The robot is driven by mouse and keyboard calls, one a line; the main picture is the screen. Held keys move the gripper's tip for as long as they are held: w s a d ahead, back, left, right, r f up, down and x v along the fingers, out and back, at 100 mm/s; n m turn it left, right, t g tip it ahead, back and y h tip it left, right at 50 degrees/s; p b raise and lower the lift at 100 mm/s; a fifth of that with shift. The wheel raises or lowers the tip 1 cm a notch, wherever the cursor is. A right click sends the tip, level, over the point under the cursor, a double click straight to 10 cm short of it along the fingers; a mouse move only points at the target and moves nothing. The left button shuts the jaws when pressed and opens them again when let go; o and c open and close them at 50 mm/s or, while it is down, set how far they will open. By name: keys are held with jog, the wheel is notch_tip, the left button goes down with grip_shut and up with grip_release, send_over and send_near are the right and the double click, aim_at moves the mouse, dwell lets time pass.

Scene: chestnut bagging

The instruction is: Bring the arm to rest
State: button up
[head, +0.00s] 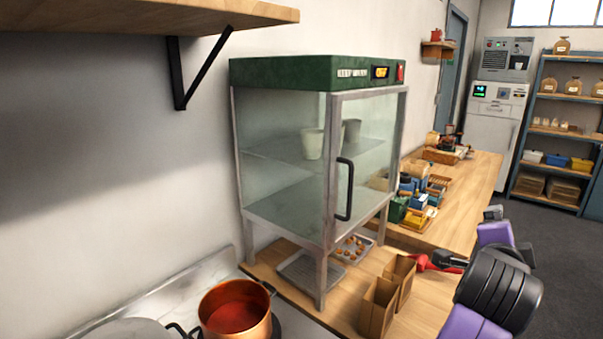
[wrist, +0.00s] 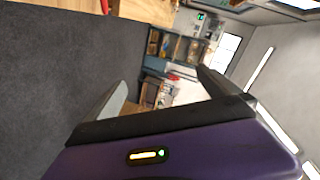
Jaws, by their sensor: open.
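My gripper (wrist: 163,92) shows in the wrist view with its two fingers wide apart and nothing between them. Past the fingers lie the floor and, farther off, the shelving of the room. In the head view my arm, purple and black, is at the lower right, beside the wooden counter (head: 431,300).
A glass warming cabinet (head: 318,70) with its door shut stands on the counter. Brown paper bags (head: 378,308), a tray of chestnuts (head: 352,248) and a copper pot (head: 236,312) are near it. A wooden shelf (head: 150,17) juts out upper left. Grey floor (wrist: 50,80) is open.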

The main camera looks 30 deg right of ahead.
jog(key=w+a+r+n+t+h, duration=0.2)
jog(key=w+a+r+n+t, duration=0.45)
jog(key=r+n+t, duration=0.45)
jog(key=a+f+n+t+y, duration=0.3)
jog(key=a+n+y, duration=0.2)
jog(key=a+n, duration=0.3)
jog(key=a+f+n+t+y, duration=0.3)
jog(key=a+f+n+y, duration=0.15)
jog(key=a+n, duration=0.3)
jog(key=s+a+f+n+g+y, duration=0.1)
jog(key=s+a+f+n+y, duration=0.3)
jog(key=s+a+f+y, duration=0.55)
jog(key=s+a+f+m+g+h, duration=0.1)
jog(key=s+a+f+m+g, duration=0.1)
jog(key=s+f, duration=0.5)
jog(key=s+a+f+m+g+h, duration=0.1)
jog(key=s+a+f+g, duration=0.3)
jog(key=s+f, duration=0.3)
jog(key=s, duration=0.3)
jog(key=shift+f+m+h, duration=0.25)
jog(key=shift+m+h, duration=0.1)
jog(key=shift+h, duration=0.05)
jog(key=shift+s, duration=0.1)
